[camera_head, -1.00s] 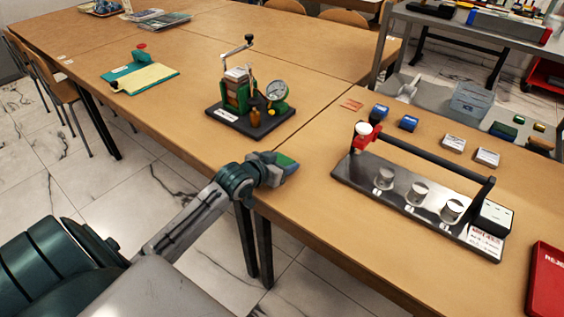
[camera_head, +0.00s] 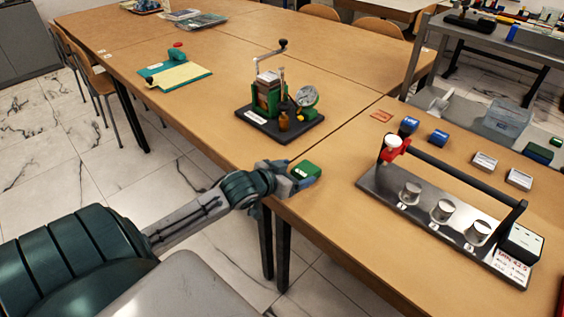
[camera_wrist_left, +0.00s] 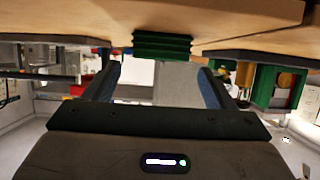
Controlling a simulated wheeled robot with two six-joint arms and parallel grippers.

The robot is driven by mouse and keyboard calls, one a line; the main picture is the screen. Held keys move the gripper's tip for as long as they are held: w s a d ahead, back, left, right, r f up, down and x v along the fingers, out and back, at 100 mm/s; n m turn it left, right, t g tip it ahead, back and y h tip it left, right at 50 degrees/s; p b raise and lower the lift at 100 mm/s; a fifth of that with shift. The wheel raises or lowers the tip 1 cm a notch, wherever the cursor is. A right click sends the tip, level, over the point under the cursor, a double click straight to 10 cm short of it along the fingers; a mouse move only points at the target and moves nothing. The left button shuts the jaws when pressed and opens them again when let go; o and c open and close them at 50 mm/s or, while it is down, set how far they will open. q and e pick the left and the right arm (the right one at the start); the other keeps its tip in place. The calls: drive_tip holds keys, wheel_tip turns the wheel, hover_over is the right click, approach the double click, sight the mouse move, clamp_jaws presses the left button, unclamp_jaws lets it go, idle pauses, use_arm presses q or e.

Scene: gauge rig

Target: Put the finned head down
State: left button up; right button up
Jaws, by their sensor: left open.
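The finned head (camera_head: 305,170), a small green block, sits on the wooden table at its near edge, left of the metal stand. In the left wrist view its stacked green fins (camera_wrist_left: 162,46) show against the table, beyond and between the fingertips. My left gripper (camera_head: 293,181) is at the table edge, just short of the finned head. Its two blue-grey fingers stand apart in the left wrist view (camera_wrist_left: 160,84), with nothing between them. My right gripper is not in view.
A metal stand (camera_head: 378,184) with a black bar and three silver cylinders is to the right. A gauge rig (camera_head: 262,131) with a crank is behind the finned head. Blue and white blocks lie farther back. Bare table lies between rig and stand.

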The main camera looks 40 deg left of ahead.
use_arm(q)
drive_tip(key=p+v, duration=0.1)
drive_tip(key=v, duration=0.3)
drive_tip(key=shift+s+r, duration=0.2)
drive_tip(key=shift+s, duration=0.15)
drive_tip(key=shift+s+r, duration=0.2)
drive_tip(key=shift+s, duration=0.25)
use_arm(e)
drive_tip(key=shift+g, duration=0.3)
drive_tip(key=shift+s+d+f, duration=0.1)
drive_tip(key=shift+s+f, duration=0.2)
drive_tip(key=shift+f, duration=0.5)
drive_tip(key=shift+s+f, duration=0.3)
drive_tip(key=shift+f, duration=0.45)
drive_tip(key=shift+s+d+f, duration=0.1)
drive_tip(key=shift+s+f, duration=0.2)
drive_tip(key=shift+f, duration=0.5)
